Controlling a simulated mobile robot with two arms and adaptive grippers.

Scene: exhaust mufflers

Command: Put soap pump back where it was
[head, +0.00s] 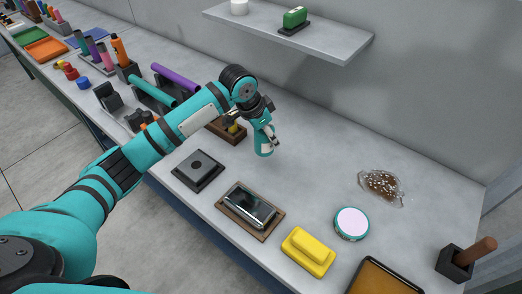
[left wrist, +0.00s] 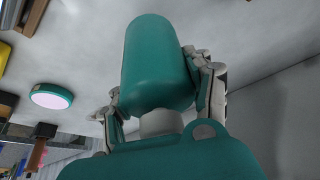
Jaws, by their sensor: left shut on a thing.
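My left gripper (head: 268,138) is shut on the teal soap pump (head: 264,150) and holds it over the counter. In the left wrist view the teal rounded bottle (left wrist: 155,60) sits between the two fingers of the gripper (left wrist: 160,92), with a pale neck below it in the picture. In the head view most of the pump is hidden by the gripper, and I cannot tell its exact height above the counter. A dark square stand (head: 198,168) with a round mark in its middle is empty, to the left of and nearer than the pump. My right gripper is not in view.
A dark glossy object (head: 250,208) lies on a wooden tray (head: 232,218). Nearby are a yellow block (head: 308,250), a round teal-rimmed disc (head: 352,223) and a clear bag (head: 382,185). A wooden holder (head: 222,131) stands behind my forearm.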

